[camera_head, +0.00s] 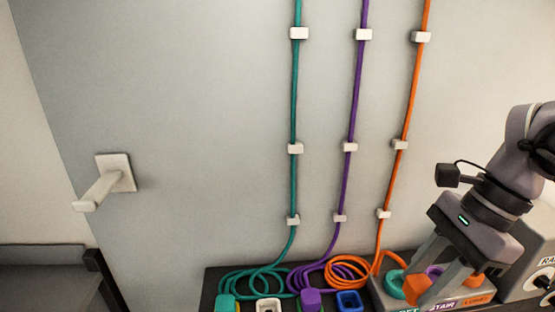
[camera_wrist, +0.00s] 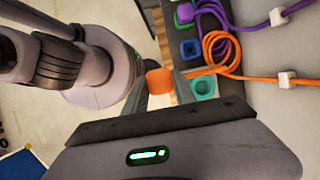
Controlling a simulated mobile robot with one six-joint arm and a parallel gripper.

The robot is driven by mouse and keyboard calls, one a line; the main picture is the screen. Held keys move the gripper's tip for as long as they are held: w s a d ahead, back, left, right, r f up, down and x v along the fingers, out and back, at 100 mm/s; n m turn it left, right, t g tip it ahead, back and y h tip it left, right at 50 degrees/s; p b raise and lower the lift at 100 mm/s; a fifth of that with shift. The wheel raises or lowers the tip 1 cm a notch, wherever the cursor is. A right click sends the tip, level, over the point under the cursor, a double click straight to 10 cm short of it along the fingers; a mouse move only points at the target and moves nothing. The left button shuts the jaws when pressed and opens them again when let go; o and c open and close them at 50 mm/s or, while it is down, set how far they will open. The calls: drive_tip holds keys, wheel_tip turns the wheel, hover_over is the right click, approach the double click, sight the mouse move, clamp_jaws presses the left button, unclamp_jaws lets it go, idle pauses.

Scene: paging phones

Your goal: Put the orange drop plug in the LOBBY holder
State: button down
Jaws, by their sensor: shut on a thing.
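The orange drop plug (camera_head: 417,290) is between the fingers of my gripper (camera_head: 432,275), which is shut on it. In the wrist view the orange plug (camera_wrist: 160,82) also sits between the fingertips. In the head view it is at the front of the grey holder block (camera_head: 378,295), near the teal ring; I cannot tell whether it touches the block. The LOBBY holder (camera_head: 473,282) is the orange ring at the block's right end, above the orange label, partly hidden by a finger. The plug is to its left.
A teal ring (camera_head: 393,284) and a purple ring (camera_head: 434,271) are also on the block. A teal plug (camera_head: 225,303), a purple plug (camera_head: 311,298) and a blue square socket (camera_head: 349,301) stand on the dark shelf. Coiled cords (camera_head: 345,268) lie behind them. A grey box (camera_head: 528,255) stands right.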

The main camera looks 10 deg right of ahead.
drive_tip(key=w+d, duration=0.3)
drive_tip(key=d, duration=0.7)
drive_tip(key=w+d, duration=0.4)
drive_tip(key=d, duration=0.5)
drive_tip(key=shift+w+d, duration=0.2)
drive_tip(key=shift+d, duration=0.15)
